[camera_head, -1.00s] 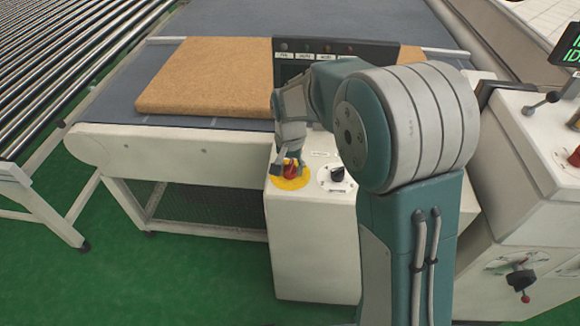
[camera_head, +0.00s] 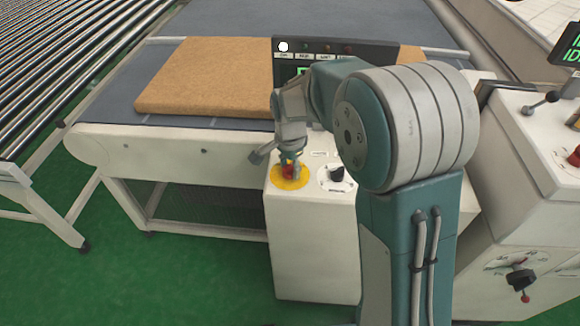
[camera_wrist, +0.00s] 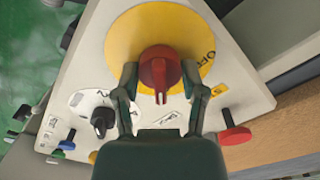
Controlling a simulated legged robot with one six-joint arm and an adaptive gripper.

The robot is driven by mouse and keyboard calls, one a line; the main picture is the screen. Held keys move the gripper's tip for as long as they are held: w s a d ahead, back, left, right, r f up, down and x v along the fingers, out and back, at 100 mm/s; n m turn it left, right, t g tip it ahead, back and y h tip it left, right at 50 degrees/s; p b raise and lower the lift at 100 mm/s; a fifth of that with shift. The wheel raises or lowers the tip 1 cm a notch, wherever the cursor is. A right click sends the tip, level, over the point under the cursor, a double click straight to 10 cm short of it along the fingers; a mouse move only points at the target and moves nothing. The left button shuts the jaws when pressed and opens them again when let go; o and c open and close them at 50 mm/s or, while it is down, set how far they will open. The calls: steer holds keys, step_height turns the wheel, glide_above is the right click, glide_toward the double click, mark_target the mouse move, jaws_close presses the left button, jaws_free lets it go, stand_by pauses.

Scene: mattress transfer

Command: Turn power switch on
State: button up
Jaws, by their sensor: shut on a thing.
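The power switch is a red knob (camera_head: 288,172) on a round yellow plate (camera_head: 278,182), on top of a white control cabinet (camera_head: 305,240). In the wrist view the red knob (camera_wrist: 160,68) sits between my gripper's fingers, its pointer toward my palm. The yellow plate (camera_wrist: 128,30) shows "OFF" lettering at its right side. My gripper (camera_head: 291,160) reaches down onto the knob and is shut on it, with a finger at each side (camera_wrist: 160,85). On the display panel (camera_head: 340,44), the leftmost lamp (camera_head: 283,47) glows white and green characters show, partly hidden by my arm.
A black selector knob (camera_head: 337,174) on a white dial is right beside the switch. A brown mattress (camera_head: 205,75) lies on the conveyor behind. Another machine stands at the right.

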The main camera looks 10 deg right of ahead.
mark_target(288, 165)
steer(key=shift+a, duration=0.1)
stand_by(0.3)
steer(key=o, duration=1.2)
steer(key=shift+c, duration=0.2)
step_height(288, 165, up, 12)
steer(key=shift+a, duration=0.15)
steer(key=shift+w+f, duration=0.1)
